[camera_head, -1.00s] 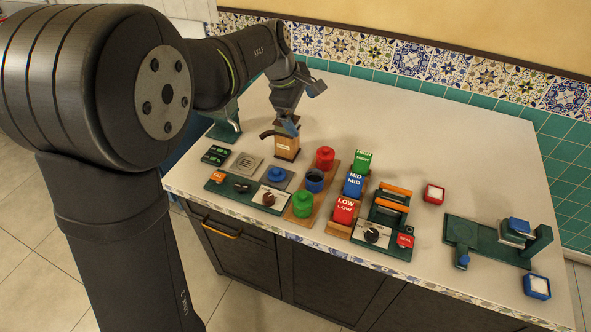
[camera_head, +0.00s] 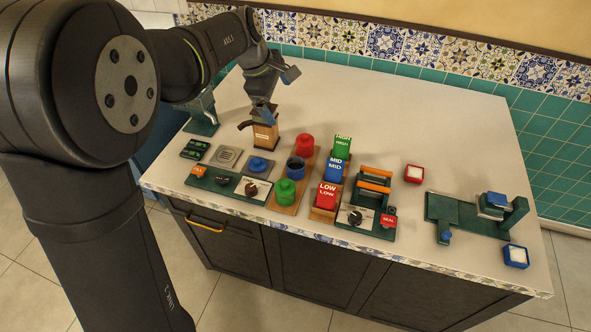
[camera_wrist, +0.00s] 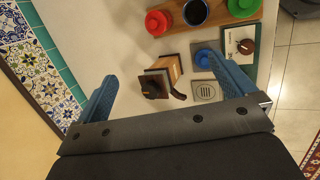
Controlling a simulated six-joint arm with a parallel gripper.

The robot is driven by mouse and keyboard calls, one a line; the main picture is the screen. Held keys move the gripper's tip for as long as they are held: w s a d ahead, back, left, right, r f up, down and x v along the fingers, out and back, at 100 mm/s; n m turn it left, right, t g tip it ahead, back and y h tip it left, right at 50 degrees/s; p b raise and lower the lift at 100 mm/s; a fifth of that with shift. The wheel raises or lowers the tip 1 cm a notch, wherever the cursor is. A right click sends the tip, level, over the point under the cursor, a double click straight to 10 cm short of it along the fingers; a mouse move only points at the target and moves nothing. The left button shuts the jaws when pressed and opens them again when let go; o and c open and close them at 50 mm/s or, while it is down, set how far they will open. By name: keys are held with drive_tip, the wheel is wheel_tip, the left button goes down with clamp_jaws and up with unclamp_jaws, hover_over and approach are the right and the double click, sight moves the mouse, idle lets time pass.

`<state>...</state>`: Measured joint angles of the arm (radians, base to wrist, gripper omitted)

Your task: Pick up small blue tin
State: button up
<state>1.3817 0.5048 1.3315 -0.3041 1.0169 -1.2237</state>
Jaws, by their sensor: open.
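The small blue tin (camera_head: 296,167) is round with a dark open top. It stands upright on a wooden tray between a red tin (camera_head: 304,145) and a green tin (camera_head: 285,191). My gripper (camera_head: 264,112) is above a wooden box with a dark handle, left of and behind the tin. In the wrist view my gripper (camera_wrist: 168,82) has its blue fingers wide apart with nothing held between them.
The wooden box (camera_head: 266,136) stands below my gripper. A round blue lid-like piece (camera_head: 259,164) sits on a grey plate left of the tin. Red, blue and green labelled blocks (camera_head: 334,170) stand close on its right. The back of the counter (camera_head: 380,110) is clear.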

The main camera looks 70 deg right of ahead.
drive_tip(key=shift+c, duration=0.4)
drive_tip(key=c, duration=0.5)
drive_tip(key=m+t+y, duration=0.3)
drive_tip(key=m, duration=0.6)
hover_over(296, 164)
drive_tip(key=s+a, duration=0.1)
drive_tip(key=a, duration=0.1)
drive_tip(key=f, duration=1.7)
drive_tip(key=shift+s+f, duration=0.2)
drive_tip(key=shift+w+a+f, duration=0.1)
drive_tip(key=shift+w+f, duration=0.1)
drive_tip(key=shift+f, duration=1.15)
drive_tip(key=shift+w+a+f, duration=0.1)
drive_tip(key=shift+w+f, duration=0.05)
drive_tip(key=shift+f, duration=1.15)
